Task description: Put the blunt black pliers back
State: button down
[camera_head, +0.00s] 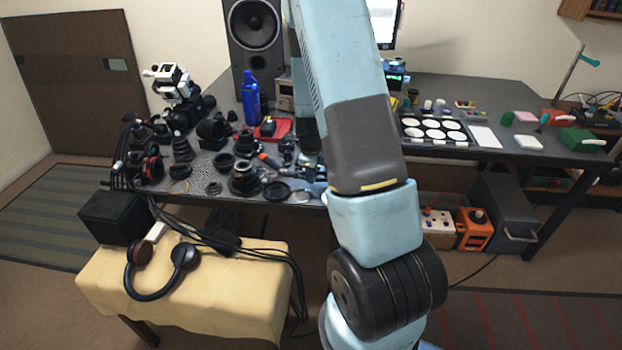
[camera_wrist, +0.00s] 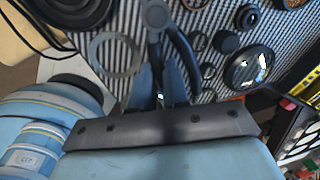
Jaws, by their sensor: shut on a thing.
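In the wrist view, my gripper (camera_wrist: 160,80) is shut on black pliers (camera_wrist: 182,48). The pliers' grey head (camera_wrist: 155,14) points away from the gripper, and their curved dark handles come back between and beside the blue fingers. They are over or on a striped mat (camera_wrist: 120,28); I cannot tell whether they touch it. In the head view, my arm covers most of the gripper's area at the front of the bench, and I cannot make out the pliers there.
Lens parts crowd the bench (camera_head: 455,90) left of my arm, including a large lens barrel (camera_head: 244,180). A blue bottle (camera_head: 250,98) and a speaker (camera_head: 254,40) stand behind. A tray of white discs (camera_head: 433,131) lies right. Headphones (camera_head: 150,292) rest on a cloth-covered stool (camera_head: 225,310).

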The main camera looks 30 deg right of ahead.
jog(key=shift+f, duration=0.85)
jog(key=shift+f, duration=0.45)
jog(key=c, duration=1.1)
grip_release()
